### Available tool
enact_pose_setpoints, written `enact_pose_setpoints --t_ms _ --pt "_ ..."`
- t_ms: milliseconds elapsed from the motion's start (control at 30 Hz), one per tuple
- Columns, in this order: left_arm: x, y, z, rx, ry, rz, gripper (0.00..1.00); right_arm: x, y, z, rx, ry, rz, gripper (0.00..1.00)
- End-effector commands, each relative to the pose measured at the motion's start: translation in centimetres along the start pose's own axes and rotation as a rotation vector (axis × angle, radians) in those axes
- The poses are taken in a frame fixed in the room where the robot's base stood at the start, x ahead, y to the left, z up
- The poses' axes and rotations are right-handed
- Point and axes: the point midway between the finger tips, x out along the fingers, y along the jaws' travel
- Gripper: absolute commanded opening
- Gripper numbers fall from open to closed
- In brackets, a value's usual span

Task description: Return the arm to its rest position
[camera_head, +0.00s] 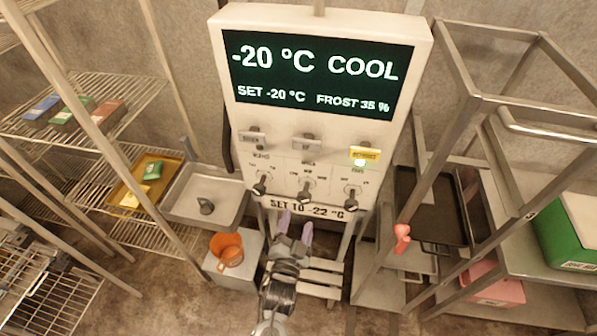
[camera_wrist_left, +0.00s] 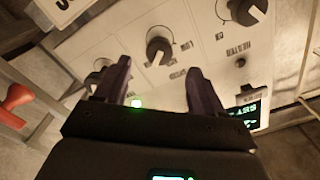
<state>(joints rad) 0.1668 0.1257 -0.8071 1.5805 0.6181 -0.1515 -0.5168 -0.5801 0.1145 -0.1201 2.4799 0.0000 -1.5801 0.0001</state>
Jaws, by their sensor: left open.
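My left gripper (camera_head: 295,229) is in front of the lower part of the white control panel (camera_head: 310,150), near the "SET TO -22 °C" label (camera_head: 313,207). Its two purple-grey fingers are apart with nothing between them. The panel's screen (camera_head: 315,75) reads -20 °C COOL, set -20 °C, frost 35 %. A small lamp under the yellow switch (camera_head: 364,155) glows. My right gripper is not in view.
Wire shelves (camera_head: 90,105) with boxes and a yellow tray (camera_head: 146,187) stand at the left. A metal cart (camera_head: 530,110) with a red handle (camera_head: 402,238) and bins stands at the right.

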Motion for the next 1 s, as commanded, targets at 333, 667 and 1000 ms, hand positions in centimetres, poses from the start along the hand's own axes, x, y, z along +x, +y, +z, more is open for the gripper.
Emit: enact_pose_setpoints --t_ms 333,667,1000 --pt "-5.1 3.5 6.1 -0.041 -0.131 0.052 0.69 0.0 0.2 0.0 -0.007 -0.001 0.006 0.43" --pt "-18.7 -1.7 14.8 -0.364 -0.578 0.206 0.69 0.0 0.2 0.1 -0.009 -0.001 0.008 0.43" --pt "-28.4 -8.6 13.6 -0.498 -0.991 0.353 0.69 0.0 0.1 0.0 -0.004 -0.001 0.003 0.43"
